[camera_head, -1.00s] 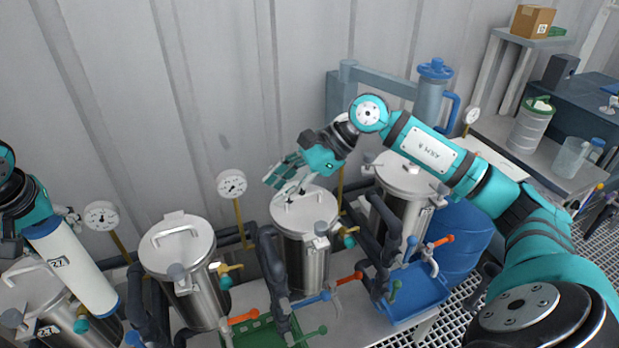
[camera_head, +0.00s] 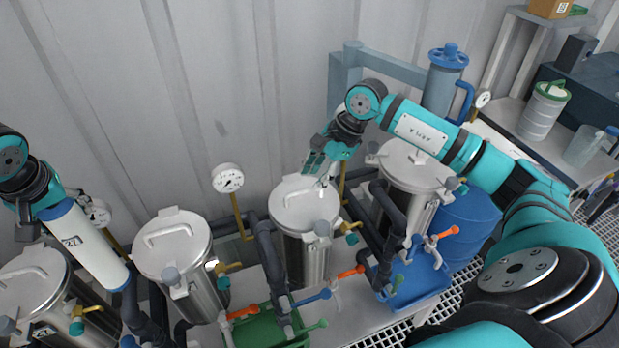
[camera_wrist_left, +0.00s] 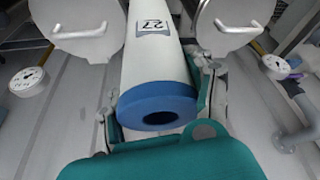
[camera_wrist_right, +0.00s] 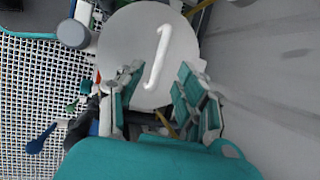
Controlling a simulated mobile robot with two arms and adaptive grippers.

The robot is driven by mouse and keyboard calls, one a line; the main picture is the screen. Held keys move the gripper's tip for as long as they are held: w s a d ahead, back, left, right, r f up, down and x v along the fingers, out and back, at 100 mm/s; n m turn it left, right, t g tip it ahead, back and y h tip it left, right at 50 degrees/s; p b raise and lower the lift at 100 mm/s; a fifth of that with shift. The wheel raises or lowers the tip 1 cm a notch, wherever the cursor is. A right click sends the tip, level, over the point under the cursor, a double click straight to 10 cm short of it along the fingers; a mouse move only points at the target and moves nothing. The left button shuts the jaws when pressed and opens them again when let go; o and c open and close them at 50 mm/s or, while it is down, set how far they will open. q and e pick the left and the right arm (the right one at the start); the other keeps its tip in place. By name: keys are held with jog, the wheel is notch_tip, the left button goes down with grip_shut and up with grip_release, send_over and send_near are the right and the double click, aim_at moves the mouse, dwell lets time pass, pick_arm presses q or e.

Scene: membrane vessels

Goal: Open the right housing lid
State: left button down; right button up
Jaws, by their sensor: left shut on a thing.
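My left gripper (camera_wrist_left: 155,115) is shut on a white cylindrical cartridge (camera_head: 85,245) with blue ends and a "27" label. The cartridge hangs tilted over the left vessels and also fills the middle of the left wrist view (camera_wrist_left: 155,65). My right gripper (camera_head: 318,165) is open and empty just above the round steel lid (camera_head: 295,208) of the third vessel from the left. In the right wrist view its fingers (camera_wrist_right: 160,85) spread either side of the lid's white bar handle (camera_wrist_right: 163,48), with the handle beyond the tips. The lid sits closed on its vessel.
Closed lids (camera_head: 172,250) with bar handles top the vessels on the left, and another lid (camera_head: 415,165) stands right under my right arm. Pressure gauges (camera_head: 228,178), pipes and coloured valve levers surround them. A green tray (camera_head: 262,330) and blue tray (camera_head: 415,295) lie in front.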

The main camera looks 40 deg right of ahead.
aim_at(310, 189)
jog(key=shift+p+x, duration=0.4)
jog(key=shift+x, duration=1.45)
grip_shut()
jog(key=shift+r, duration=0.1)
